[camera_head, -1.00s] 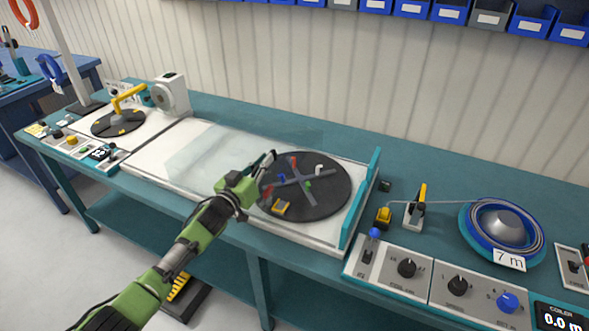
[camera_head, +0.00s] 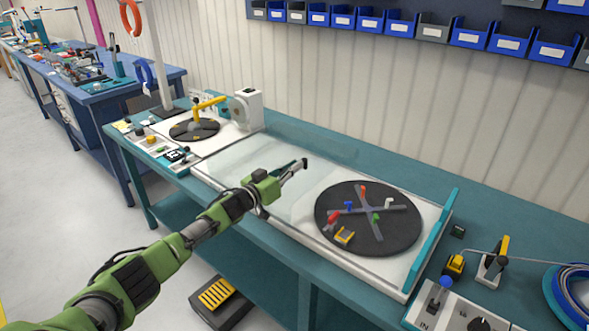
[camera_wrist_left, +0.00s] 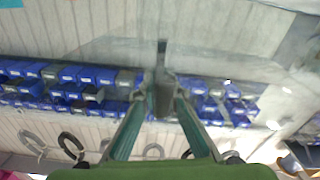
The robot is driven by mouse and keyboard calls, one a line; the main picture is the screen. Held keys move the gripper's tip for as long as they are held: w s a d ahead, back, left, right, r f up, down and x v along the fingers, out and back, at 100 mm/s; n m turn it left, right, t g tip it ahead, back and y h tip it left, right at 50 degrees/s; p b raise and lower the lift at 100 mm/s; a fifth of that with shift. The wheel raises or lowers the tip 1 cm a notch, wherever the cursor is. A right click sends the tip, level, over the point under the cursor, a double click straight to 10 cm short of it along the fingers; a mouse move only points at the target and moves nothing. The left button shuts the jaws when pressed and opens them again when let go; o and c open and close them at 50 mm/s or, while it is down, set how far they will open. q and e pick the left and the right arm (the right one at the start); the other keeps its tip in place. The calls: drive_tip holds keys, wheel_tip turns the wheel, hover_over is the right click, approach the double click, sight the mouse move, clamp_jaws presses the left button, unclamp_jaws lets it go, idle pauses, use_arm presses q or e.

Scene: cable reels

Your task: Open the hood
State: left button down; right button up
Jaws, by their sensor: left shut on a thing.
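The hood (camera_head: 285,155) is a clear pane over the bench unit, left of the black turntable (camera_head: 350,235), which lies uncovered. The turntable carries a grey cross bar with red, blue, green and white pegs. My left gripper (camera_head: 300,168) is at the hood's right end, just left of the turntable. In the left wrist view, its fingers (camera_wrist_left: 162,82) are shut on a dark upright piece, seemingly the hood's handle (camera_wrist_left: 162,48), with the pane behind it. The exact contact is small and blurred. My right gripper is in neither view.
A teal end wall (camera_head: 433,240) stands right of the turntable. A smaller disc with a yellow arm (camera_head: 207,103) is at the left. A blue reel (camera_head: 575,295) and control knobs are at the right. Blue bins (camera_head: 395,22) hang above. Floor is free at left.

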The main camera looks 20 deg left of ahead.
use_arm(q)
drive_tip(key=c, duration=2.1)
unclamp_jaws()
drive_tip(key=shift+c, duration=0.2)
drive_tip(key=shift+s, duration=0.1)
drive_tip(key=v, duration=1.2)
